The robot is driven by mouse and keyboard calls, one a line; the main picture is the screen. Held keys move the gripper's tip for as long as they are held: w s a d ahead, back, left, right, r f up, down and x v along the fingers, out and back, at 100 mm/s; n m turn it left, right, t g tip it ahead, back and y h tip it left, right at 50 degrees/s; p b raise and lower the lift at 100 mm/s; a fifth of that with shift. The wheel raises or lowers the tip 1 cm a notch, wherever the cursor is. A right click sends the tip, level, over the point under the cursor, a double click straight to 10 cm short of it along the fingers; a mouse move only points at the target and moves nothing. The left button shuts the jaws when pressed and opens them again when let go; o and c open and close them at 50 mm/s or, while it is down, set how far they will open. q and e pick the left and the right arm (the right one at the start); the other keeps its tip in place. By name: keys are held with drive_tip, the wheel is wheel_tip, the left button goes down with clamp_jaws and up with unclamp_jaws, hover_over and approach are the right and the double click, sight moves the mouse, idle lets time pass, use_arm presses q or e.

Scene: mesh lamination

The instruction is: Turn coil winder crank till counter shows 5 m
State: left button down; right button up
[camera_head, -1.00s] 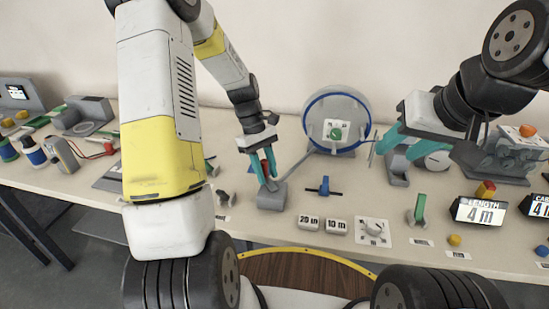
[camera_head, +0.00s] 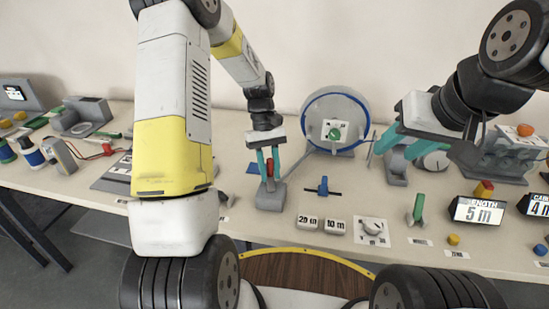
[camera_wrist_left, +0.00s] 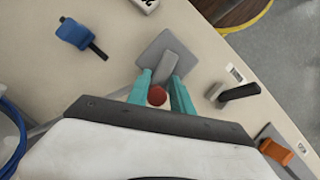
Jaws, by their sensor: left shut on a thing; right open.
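The length counter (camera_head: 478,211) at the right reads 5 m in the head view. The crank is a red knob (camera_head: 269,167) on a grey arm above a small grey base (camera_head: 270,197). My left gripper (camera_head: 269,173) is shut on the red knob, with one teal finger on each side. In the left wrist view the knob (camera_wrist_left: 156,96) shows between the fingers, with the crank's grey base (camera_wrist_left: 168,60) beyond. The winder drum (camera_head: 337,107), grey with a blue rim, stands behind to the right. My right gripper (camera_head: 388,139) is open and empty in front of the back wall.
A blue-handled tool (camera_head: 322,187) lies right of the crank. The 20 m and 10 m blocks (camera_head: 308,222) and a white dial plate (camera_head: 372,231) are near the front edge. A green lever (camera_head: 419,206) stands further right. A second display (camera_head: 538,205) is at the far right.

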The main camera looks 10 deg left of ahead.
use_arm(q)
drive_tip(key=shift+w+d+m+y, duration=0.1)
drive_tip(key=shift+d+m+y, duration=0.3)
drive_tip(key=shift+d+m, duration=0.65)
drive_tip(key=shift+a+m, duration=0.25)
drive_tip(key=shift+m, duration=0.1)
drive_tip(key=c, duration=1.3)
unclamp_jaws()
drive_tip(key=shift+g, duration=0.3)
drive_tip(key=shift+a, duration=0.1)
drive_tip(key=shift+w+r, duration=0.1)
drive_tip(key=shift+r, duration=0.15)
drive_tip(key=v, duration=0.7)
